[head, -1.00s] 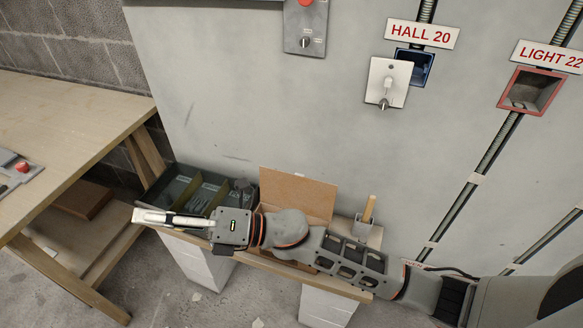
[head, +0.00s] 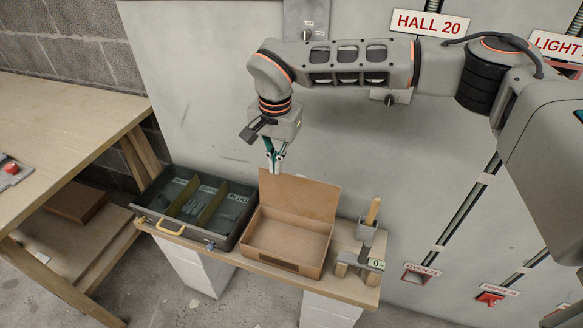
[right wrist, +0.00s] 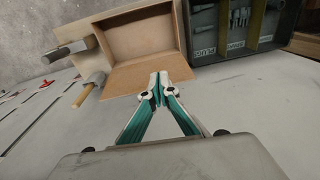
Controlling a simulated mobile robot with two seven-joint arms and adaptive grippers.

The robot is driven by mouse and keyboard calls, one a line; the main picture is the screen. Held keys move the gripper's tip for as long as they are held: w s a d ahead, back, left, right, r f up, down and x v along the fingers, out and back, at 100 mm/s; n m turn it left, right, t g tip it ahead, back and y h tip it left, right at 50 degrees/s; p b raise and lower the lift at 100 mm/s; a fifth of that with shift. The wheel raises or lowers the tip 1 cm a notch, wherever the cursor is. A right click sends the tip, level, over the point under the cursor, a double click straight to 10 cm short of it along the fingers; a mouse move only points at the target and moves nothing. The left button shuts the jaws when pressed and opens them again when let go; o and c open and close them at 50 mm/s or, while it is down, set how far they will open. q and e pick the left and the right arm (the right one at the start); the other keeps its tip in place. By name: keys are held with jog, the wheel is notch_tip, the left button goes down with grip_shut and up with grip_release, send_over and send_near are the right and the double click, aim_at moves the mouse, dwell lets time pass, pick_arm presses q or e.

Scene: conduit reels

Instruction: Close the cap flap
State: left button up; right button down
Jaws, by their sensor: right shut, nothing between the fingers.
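The brown box (head: 285,266) stands open on the low bench. Its flap (head: 312,196) stands up at the back, leaning toward the grey panel. My right gripper (head: 274,164) hangs pointing down, just above the flap's upper left corner. In the right wrist view its fingers (right wrist: 158,84) are together and empty, overlapping the flap (right wrist: 130,78) in the picture. I cannot tell whether they touch it. The box's inside (right wrist: 140,38) looks empty. My left gripper is not in view.
A dark divided tray (head: 228,243) with a yellow handle sits left of the box. A holder (head: 366,229) with a wooden-handled tool stands to its right. The grey panel (head: 215,100) rises close behind. A wooden table (head: 65,110) is at the left.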

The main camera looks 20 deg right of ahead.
jog(key=w+d+r+h, duration=0.1)
jog(key=w+d+r, duration=0.2)
jog(key=d, duration=0.1)
notch_tip(320, 180, down, 10)
jog(key=w+d+b, duration=0.1)
jog(key=b, duration=0.1)
jog(key=shift+w+d+t+h, duration=0.25)
jog(key=shift+w+t+h, duration=0.05)
jog(key=shift+t, duration=0.1)
jog(key=shift+s+a+r, duration=0.1)
jog(key=shift+r, duration=0.1)
